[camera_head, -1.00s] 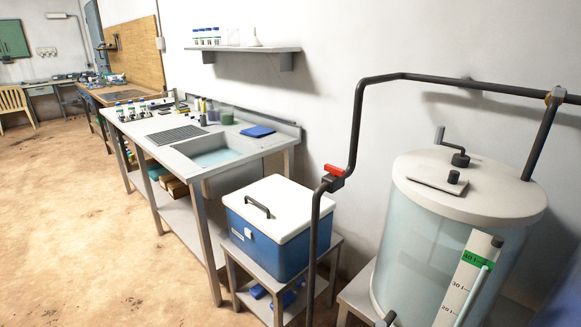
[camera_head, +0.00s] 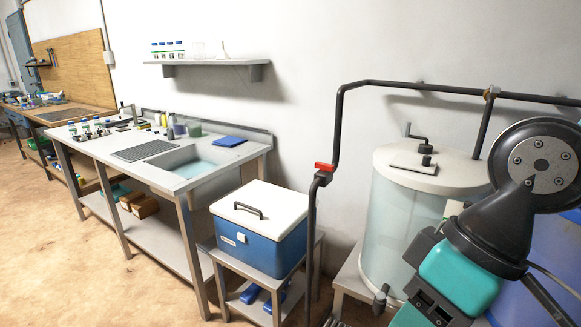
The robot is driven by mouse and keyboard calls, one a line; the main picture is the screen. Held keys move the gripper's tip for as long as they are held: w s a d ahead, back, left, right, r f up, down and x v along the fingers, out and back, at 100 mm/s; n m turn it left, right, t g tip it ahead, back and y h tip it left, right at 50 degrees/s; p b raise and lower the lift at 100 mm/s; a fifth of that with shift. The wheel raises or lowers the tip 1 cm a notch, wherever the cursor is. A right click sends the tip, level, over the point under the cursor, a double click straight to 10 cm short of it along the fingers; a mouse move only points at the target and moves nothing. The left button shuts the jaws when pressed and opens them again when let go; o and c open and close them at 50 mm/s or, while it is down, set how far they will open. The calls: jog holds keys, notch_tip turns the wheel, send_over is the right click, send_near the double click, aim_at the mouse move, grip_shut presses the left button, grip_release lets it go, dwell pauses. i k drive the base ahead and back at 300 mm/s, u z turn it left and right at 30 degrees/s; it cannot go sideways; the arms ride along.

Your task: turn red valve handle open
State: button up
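The red valve handle (camera_head: 324,166) sits on the dark vertical pipe (camera_head: 312,215), at a bend where the pipe steps over and rises to the wall. The handle looks short and lies roughly level across the pipe. My arm, teal and black, fills the lower right of the view, to the right of the valve and in front of the tank. I cannot make out my gripper's fingers in this view. Nothing of mine touches the handle.
A white-lidded tank (camera_head: 405,226) stands right of the pipe, partly hidden by my arm. A blue cooler box (camera_head: 262,240) with a white lid sits on a low metal stand left of it. A sink bench (camera_head: 185,180) is further left. The floor (camera_head: 80,270) at left is clear.

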aim_at(324, 167)
jog(key=u, duration=0.05)
jog(key=i, duration=1.2)
jog(key=z, duration=0.1)
